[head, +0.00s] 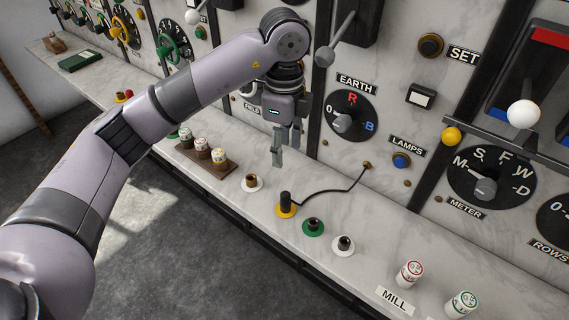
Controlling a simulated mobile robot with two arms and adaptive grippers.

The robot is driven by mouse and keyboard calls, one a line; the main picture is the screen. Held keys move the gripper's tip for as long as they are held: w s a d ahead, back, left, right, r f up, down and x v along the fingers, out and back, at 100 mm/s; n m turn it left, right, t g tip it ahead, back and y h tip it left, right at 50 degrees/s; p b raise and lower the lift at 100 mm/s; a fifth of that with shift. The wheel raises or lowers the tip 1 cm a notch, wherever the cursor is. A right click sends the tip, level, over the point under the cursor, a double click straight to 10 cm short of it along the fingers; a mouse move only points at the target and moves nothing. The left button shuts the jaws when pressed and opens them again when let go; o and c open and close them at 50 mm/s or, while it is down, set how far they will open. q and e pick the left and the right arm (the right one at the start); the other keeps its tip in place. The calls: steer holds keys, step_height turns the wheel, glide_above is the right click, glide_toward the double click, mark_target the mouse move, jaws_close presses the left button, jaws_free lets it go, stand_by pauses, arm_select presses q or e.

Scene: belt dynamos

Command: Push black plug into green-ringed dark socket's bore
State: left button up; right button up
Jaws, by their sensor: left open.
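The black plug (286,199) stands upright at the yellow-ringed socket (286,211) on the marble ledge. A black cord runs from it to the wall panel. The green-ringed dark socket (313,228) is just to the right of the plug and nearer the front edge, with its bore showing empty. My left gripper (286,150) is open and empty, pointing down above the ledge, behind and above the plug, and apart from it. My right gripper is not in view.
A wooden rack (222,173) holds fuses. The cord (320,191) arcs over the ledge. The panel with dials (351,115) rises behind.

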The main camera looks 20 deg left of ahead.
mark_target(285, 193)
arm_select(q)
step_height(285, 193, down, 16)
steer(key=p, duration=0.3)
steer(key=shift+f, duration=0.5)
steer(key=shift+c, duration=0.5)
jaws_close()
steer(key=shift+c, duration=1.2)
jaws_free()
steer(key=shift+r, duration=0.35)
steer(key=shift+c, duration=0.3)
